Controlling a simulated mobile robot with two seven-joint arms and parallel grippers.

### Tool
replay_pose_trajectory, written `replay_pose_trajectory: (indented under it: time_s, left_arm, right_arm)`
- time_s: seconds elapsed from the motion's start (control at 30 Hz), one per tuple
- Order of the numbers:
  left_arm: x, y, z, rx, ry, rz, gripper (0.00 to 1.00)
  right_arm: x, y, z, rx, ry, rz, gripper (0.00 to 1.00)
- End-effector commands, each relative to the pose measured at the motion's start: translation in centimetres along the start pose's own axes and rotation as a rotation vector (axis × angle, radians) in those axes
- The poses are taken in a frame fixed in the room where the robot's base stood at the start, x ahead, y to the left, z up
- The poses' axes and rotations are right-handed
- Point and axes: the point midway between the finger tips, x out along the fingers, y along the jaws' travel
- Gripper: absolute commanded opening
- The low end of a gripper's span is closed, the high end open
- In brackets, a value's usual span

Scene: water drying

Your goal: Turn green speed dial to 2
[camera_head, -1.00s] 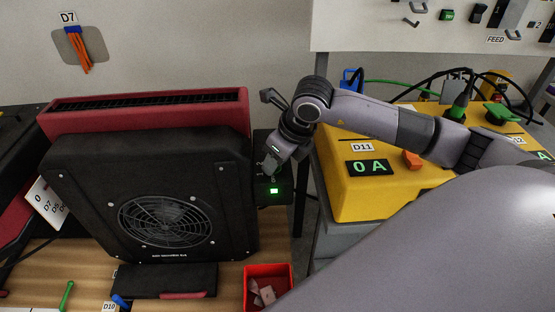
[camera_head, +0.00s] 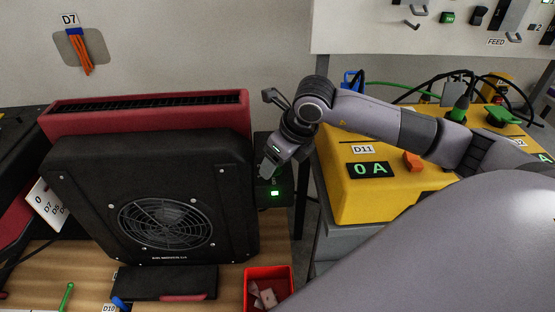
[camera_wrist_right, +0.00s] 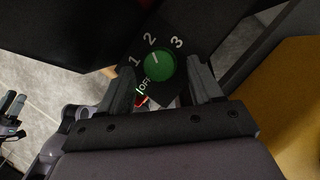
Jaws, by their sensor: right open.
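The green speed dial (camera_wrist_right: 159,63) sits on a black panel (camera_wrist_right: 183,27) marked OFF, 1, 2 and 3. A short white mark on the dial appears to point up and left, toward the 2. My right gripper (camera_wrist_right: 161,74) is open, with one finger on each side of the dial in the right wrist view. Whether the fingers touch it, I cannot tell. In the head view, my right gripper (camera_head: 269,168) is over the control box at the fan's right side, and the dial is largely hidden. My left gripper is not visible in the head view.
The black fan (camera_head: 150,195) stands close left of the gripper. A yellow box (camera_head: 362,198) reading "0 A" is to the right. A red bin (camera_head: 268,273) with small pieces sits below the control box. A green light (camera_head: 275,194) glows on that box.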

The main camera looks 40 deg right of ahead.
Motion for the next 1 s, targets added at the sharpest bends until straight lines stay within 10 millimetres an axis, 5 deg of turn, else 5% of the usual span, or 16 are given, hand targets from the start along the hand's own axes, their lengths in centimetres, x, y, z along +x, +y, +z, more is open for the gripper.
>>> replay_pose_trajectory:
  time_s: [0.4,1.0]
  left_arm:
    - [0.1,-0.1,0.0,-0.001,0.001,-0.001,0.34]
    - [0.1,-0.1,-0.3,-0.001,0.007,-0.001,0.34]
  right_arm:
    - [-6.1,0.0,0.1,0.0,-0.005,-0.001,0.65]
    - [-6.7,0.0,0.1,0.0,-0.003,0.0,0.65]
